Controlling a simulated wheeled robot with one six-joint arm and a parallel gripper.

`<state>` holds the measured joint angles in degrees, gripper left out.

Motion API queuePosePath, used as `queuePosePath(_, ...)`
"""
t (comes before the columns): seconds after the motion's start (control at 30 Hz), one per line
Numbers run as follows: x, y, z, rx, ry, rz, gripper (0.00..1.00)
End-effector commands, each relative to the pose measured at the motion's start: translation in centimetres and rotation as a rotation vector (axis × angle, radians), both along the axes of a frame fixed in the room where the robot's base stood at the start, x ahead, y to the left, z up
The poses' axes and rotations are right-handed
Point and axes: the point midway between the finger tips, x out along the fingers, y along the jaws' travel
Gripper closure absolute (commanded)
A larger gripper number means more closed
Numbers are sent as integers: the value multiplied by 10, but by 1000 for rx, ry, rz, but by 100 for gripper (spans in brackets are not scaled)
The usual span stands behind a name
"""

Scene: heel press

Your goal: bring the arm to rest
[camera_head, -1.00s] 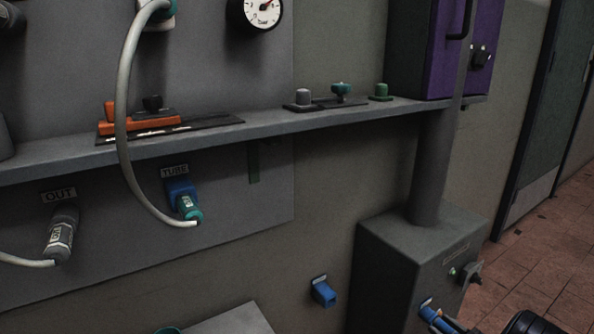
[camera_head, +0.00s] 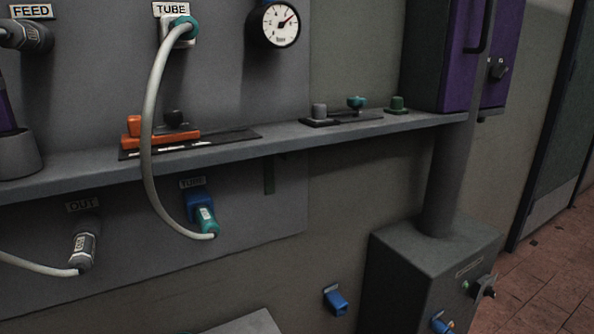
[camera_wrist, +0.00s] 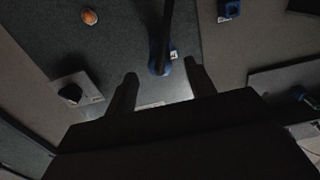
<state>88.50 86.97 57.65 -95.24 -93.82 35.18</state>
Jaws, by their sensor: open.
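My gripper (camera_wrist: 160,68) shows in the wrist view with its two dark fingers spread apart. A dark rod-like thing with a blue end lies in the picture between the fingertips. I cannot tell its distance from them, and neither finger visibly touches it. My gripper does not show in the head view.
In the head view a shelf (camera_head: 330,137) carries an orange tool (camera_head: 160,138) and several knobs. A pale hose (camera_head: 150,130) hangs in front of it. A grey box (camera_head: 430,265) with a pipe stands right, below a purple cabinet (camera_head: 465,55). Open floor (camera_head: 545,285) lies right.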

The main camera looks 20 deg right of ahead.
Motion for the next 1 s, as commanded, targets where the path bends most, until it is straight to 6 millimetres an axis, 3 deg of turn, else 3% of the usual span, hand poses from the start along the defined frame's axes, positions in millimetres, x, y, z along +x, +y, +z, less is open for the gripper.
queuePosePath(0.17,-37,-5,2,0,0,-4,48)
queuePosePath(0.7,76,12,-3,-1,0,4,48)
queuePosePath(0.8,49,6,0,0,0,-5,48)
queuePosePath(1.0,18,2,0,0,0,-3,48)
